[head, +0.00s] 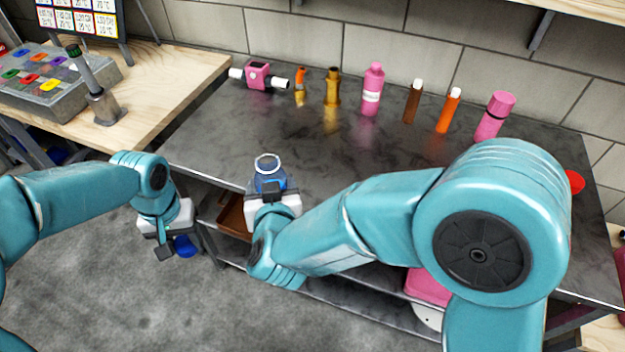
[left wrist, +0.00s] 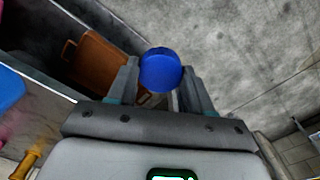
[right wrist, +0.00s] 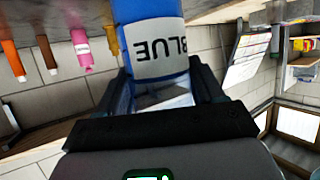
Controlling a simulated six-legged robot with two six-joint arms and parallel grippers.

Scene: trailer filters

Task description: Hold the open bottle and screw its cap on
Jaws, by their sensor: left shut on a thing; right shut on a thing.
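The open blue bottle (head: 268,180) stands upright at the front edge of the dark table, its round mouth bare. My right gripper (head: 272,198) is shut on it; in the right wrist view the bottle (right wrist: 155,45) shows a pale label reading "BLUE" between the fingers (right wrist: 165,85). The blue cap (head: 184,246) is in my left gripper (head: 170,240), left of and lower than the bottle, out past the table's front edge. In the left wrist view the cap (left wrist: 160,70) sits between the two fingertips (left wrist: 160,85), and the gripper is shut on it.
Along the back of the dark table (head: 300,130) stand a pink bottle (head: 372,88), a brown bottle (head: 412,102), an orange bottle (head: 449,110) and a pink flask (head: 494,115). A pink valve-like part (head: 257,75) lies at back left. A brown tray (head: 232,217) is on the shelf below.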

